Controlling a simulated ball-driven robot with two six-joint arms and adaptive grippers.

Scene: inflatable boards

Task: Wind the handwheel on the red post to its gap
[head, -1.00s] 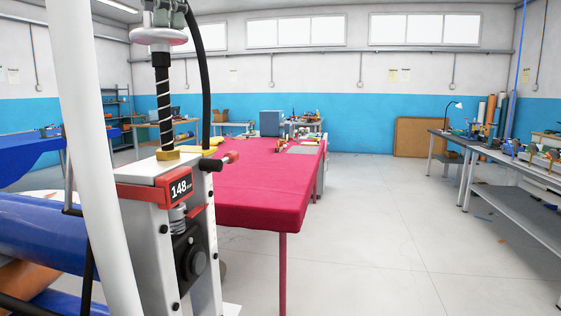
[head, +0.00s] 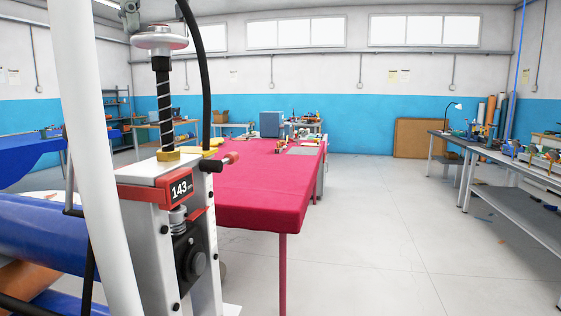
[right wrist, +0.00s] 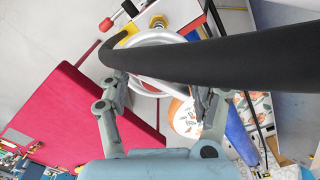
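The handwheel (head: 160,38) is a pale metal wheel at the top of a dark threaded screw (head: 165,105). The screw enters a brass nut on a white post with red trim (head: 143,225). Its display (head: 181,189) reads 143. My right gripper (head: 131,14) shows only in part at the top edge, by the wheel's left side. In the right wrist view its two fingers (right wrist: 160,85) stand apart, with the wheel's rim (right wrist: 150,62) just beyond them. Whether they touch the rim is unclear. A thick black hose crosses this view and hides part of the wheel. My left gripper is not in view.
A table with a crimson cover (head: 265,185) stands right behind the post. Blue and orange rolls (head: 35,235) lie at the lower left. A white pole (head: 95,150) runs up in front.

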